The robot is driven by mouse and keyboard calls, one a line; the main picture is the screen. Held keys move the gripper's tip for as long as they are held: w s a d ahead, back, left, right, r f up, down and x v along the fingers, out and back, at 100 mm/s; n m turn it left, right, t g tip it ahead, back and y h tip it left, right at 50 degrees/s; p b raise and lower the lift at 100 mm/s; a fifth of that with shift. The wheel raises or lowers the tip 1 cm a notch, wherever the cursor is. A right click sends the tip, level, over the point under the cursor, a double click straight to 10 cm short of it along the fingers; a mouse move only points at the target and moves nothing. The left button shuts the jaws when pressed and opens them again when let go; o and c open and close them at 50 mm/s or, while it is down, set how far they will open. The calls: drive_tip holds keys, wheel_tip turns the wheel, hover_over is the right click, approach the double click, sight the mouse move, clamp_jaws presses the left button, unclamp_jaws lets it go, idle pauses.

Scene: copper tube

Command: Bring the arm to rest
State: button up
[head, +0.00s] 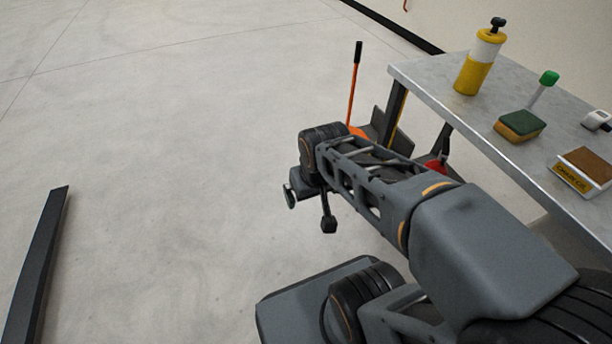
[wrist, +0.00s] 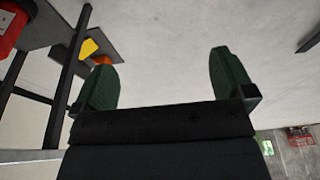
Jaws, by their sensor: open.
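My arm reaches from the lower right of the head view toward the middle, over bare floor and left of the metal table (head: 440,95). My gripper (head: 308,210) is at the arm's far end; one green fingertip and a dark finger part show there. In the wrist view my gripper (wrist: 165,78) shows two green finger pads wide apart. Nothing is between them. The gripper touches nothing that I can see.
On the table stand a yellow-and-white bottle (head: 478,65), a sponge (head: 519,126), a green-capped tool (head: 544,87) and a brown-topped box (head: 583,172). An orange-handled tool (head: 353,95) stands by the table. A dark beam (head: 38,270) is at left. Floor between is clear.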

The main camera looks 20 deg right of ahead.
wheel_tip(320, 180, up, 38)
drive_tip(key=t+p, duration=0.1)
drive_tip(key=p, duration=3.4)
drive_tip(key=shift+s+a+f+p, duration=0.15)
drive_tip(key=shift+p, duration=0.15)
